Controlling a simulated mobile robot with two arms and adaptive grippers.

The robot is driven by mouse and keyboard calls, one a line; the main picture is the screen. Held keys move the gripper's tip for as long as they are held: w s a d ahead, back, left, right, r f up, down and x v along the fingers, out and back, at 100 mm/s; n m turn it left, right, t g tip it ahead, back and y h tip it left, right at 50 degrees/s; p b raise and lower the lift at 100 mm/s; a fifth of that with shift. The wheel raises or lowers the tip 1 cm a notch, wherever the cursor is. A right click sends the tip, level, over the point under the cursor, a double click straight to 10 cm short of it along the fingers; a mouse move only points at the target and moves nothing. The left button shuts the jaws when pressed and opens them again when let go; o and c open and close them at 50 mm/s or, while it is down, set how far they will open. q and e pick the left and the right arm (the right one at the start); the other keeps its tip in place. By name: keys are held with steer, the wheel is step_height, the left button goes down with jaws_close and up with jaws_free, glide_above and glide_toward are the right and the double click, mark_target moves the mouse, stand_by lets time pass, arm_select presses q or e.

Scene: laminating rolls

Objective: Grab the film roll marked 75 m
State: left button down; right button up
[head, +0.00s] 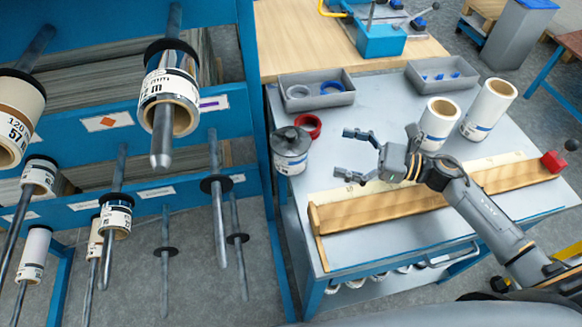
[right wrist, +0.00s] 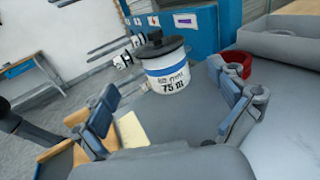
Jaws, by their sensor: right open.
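The film roll marked 75 m (right wrist: 168,72) stands upright on the grey table top in the right wrist view, with a white label, a blue band and a dark cap with a knob on top. In the head view the roll (head: 290,155) stands near the table's left edge. My right gripper (head: 352,153) is open to the right of the roll and apart from it. In the right wrist view its two fingers (right wrist: 172,108) are spread, with the roll beyond them. My left gripper is not in view.
A red ring (head: 309,126) lies just behind the roll. A wooden trough (head: 400,208) runs along the table front. Two white rolls (head: 437,124) (head: 489,110) stand at the right. Grey bins (head: 316,90) (head: 442,75) are at the back. A blue rack (head: 110,125) with rolls on rods stands left.

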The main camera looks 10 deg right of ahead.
mark_target(291, 146)
step_height(291, 146, down, 2)
steer(key=shift+f+b, duration=0.15)
steer(key=shift+b, duration=0.35)
steer(key=p+x, duration=0.1)
steer(key=x, duration=0.4)
steer(key=shift+w+a, duration=0.2)
steer(key=p+x, duration=0.2)
steer(key=x, duration=0.4)
steer(key=shift+w+a, duration=0.1)
steer(key=shift+a, duration=0.2)
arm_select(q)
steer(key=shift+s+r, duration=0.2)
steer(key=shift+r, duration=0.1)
arm_select(e)
steer(key=shift+c, duration=0.2)
steer(key=c, duration=1.3)
steer(key=shift+r, duration=0.25)
